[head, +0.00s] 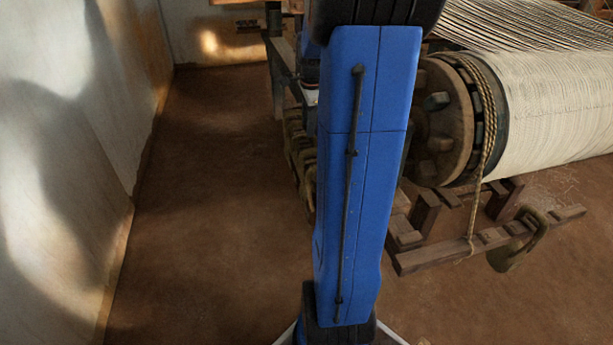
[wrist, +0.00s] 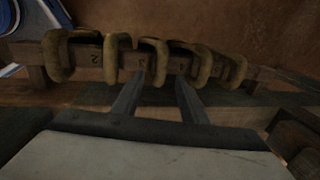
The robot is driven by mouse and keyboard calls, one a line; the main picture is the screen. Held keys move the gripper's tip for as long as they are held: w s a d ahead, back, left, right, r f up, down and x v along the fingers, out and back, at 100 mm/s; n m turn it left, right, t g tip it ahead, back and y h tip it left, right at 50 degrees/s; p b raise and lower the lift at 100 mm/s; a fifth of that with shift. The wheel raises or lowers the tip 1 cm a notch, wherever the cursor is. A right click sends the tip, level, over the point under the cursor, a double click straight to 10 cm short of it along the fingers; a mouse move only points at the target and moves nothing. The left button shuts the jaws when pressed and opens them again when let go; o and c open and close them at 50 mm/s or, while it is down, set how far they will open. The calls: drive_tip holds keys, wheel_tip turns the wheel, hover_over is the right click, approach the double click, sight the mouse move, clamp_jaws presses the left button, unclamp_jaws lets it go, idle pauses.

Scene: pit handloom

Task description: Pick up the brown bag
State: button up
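Several brown, bag-like loops hang over a numbered wooden rail (wrist: 90,55) in the wrist view; I cannot tell which one is the task's brown bag. A middle brown loop (wrist: 161,62) shows between the fingertips of my gripper (wrist: 159,80). The gripper's two dark fingers are apart, pointing at the rail. I cannot tell whether they touch the loop or stop short of it. In the head view the hanging row (head: 297,150) is partly hidden behind my blue arm, and my gripper is not visible. Another olive-brown bag (head: 508,257) hangs over a wooden bar at right.
The loom's large roller (head: 555,105) with pale cloth and a rope stands at right. The roped wooden bar (head: 430,258) sticks out below it. A pale wall (head: 60,150) runs along the left. The brown floor (head: 215,200) between wall and loom is clear.

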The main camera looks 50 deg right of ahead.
drive_tip(key=shift+w+d+f, duration=0.1)
drive_tip(key=shift+w+f, duration=0.1)
drive_tip(key=shift+f, duration=0.65)
drive_tip(key=shift+w+d+f, duration=0.1)
drive_tip(key=shift+w+f, duration=0.1)
drive_tip(key=shift+f, duration=0.65)
clamp_jaws()
drive_tip(key=shift+r, duration=0.1)
